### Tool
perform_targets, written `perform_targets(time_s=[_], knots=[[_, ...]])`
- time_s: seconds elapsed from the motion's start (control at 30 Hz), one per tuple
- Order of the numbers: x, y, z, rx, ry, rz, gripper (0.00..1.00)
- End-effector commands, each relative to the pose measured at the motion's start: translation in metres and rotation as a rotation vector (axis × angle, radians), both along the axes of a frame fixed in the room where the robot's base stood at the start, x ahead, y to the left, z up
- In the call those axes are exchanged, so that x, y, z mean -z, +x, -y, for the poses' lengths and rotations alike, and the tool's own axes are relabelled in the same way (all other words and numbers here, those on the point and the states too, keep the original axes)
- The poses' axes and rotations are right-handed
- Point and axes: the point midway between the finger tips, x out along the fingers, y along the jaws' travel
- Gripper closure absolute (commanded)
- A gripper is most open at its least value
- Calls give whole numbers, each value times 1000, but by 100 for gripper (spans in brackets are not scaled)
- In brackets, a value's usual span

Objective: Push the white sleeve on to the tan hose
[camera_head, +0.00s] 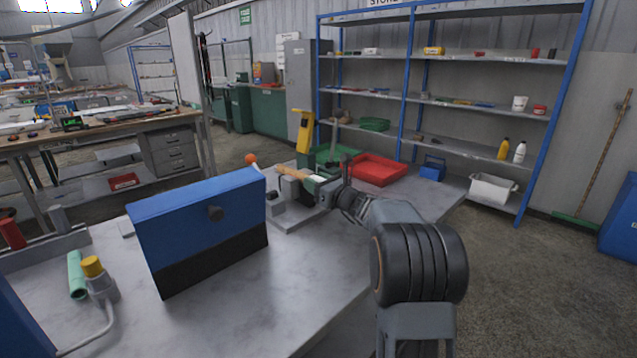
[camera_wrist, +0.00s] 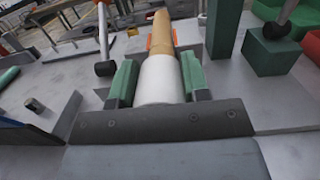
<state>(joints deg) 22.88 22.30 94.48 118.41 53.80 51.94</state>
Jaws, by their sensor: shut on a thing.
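The white sleeve (camera_wrist: 159,80) is between the green fingers of my gripper (camera_wrist: 157,84) in the wrist view, and the gripper is shut on it. The tan hose (camera_wrist: 162,38) lies straight ahead, in line with the sleeve. The sleeve's far end meets the hose's near end; I cannot tell whether it overlaps it. An orange part (camera_wrist: 149,42) shows beside the hose. In the head view the tan hose (camera_head: 291,172) points at my gripper (camera_head: 318,185), above the grey table; the sleeve is mostly hidden there by the fingers.
A blue and black box (camera_head: 200,230) stands on the table at the left. An orange-knobbed lever (camera_head: 251,159) stands near the hose. A red tray (camera_head: 376,169) and a yellow upright tool (camera_head: 304,132) are behind. A green block (camera_wrist: 268,52) stands right of the hose.

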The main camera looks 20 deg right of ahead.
Motion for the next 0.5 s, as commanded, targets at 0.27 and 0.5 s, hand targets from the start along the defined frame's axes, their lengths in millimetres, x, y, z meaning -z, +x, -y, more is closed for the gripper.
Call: perform_targets(time_s=[0.27,0.5], knots=[[-2,7,-7,-7,0,4,100],[-2,7,-7,-6,1,5,100]])
